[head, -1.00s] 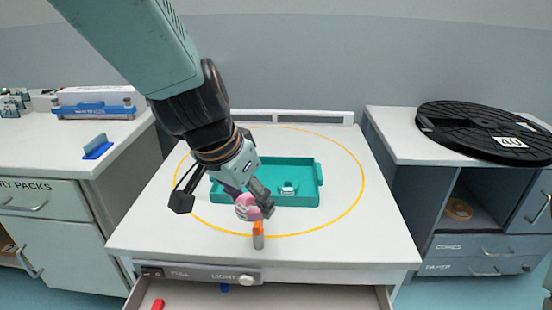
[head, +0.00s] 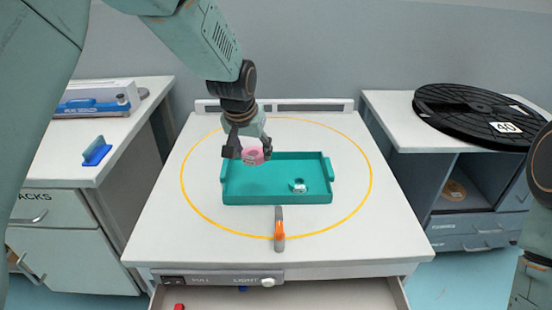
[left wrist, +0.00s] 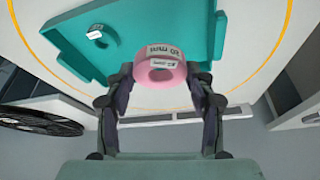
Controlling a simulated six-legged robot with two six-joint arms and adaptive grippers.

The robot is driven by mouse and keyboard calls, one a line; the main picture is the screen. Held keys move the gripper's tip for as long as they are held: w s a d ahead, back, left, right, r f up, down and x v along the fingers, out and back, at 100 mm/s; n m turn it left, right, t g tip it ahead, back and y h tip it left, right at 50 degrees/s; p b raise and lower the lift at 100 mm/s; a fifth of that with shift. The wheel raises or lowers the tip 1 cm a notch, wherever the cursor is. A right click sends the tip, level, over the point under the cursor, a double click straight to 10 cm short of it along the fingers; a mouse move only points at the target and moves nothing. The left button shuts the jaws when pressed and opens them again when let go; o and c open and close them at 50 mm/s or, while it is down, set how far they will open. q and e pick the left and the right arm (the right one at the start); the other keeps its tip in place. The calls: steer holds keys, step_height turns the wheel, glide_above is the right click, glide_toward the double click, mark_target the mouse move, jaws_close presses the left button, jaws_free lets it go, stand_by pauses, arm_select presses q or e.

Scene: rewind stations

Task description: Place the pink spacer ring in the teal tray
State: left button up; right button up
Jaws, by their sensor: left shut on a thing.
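The pink spacer ring (head: 252,156) is held between the fingers of my left gripper (head: 246,150), over the back left part of the teal tray. In the left wrist view the pink ring (left wrist: 160,68) sits between both fingertips, with white labels on it. The teal tray (head: 262,197) lies on the white table inside a yellow circle. My right gripper is not in view.
An open drawer (head: 330,296) is below the table front. A black reel (head: 480,115) lies on the right cabinet, and a blue holder (head: 96,152) stands on the left counter.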

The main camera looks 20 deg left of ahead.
arm_select(q)
steer(key=shift+w+a+f+n, duration=0.15)
steer(key=shift+w+a+n, duration=0.2)
steer(key=shift+w, duration=0.3)
steer(key=b, duration=0.1)
glide_above(256, 185)
steer(key=s, duration=0.1)
steer(key=f, duration=0.6)
steer(key=shift+s+f, duration=0.15)
steer(key=shift+s, duration=0.05)
step_height(256, 185, down, 4)
steer(key=shift+d+r+b, duration=0.15)
steer(key=shift+b, duration=0.5)
steer(key=shift+f, duration=0.2)
steer(key=shift+s, duration=0.1)
steer(key=o, duration=1.2)
steer(key=shift+f, duration=0.15)
steer(key=shift+c, duration=0.2)
steer(key=shift+r, duration=0.2)
